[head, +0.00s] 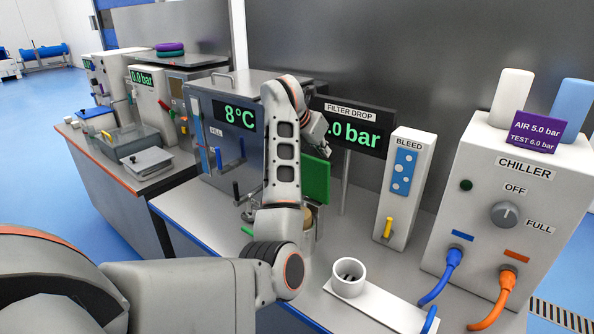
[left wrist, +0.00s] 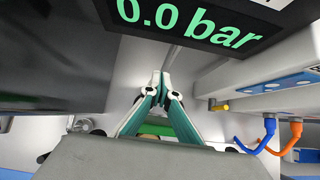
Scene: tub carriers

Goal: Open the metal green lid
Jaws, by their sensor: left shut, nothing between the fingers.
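The green lid (head: 317,180) shows in the head view as an upright green panel, partly behind my left arm. Below it is a small vessel with a tan top (head: 308,218), mostly hidden by the arm. My left gripper (head: 316,128) is above the panel, largely hidden behind its own wrist. In the left wrist view, the left gripper (left wrist: 161,80) has its fingertips together and nothing between them. I cannot tell whether it touches the lid. My right gripper is in neither view.
The pressure display (head: 352,128) stands close behind the gripper. A grey cabinet reading 8°C (head: 222,140) is left of the arm. A bleed box with a yellow lever (head: 405,185), a white cup (head: 349,278) and the chiller (head: 500,215) with hoses are to the right.

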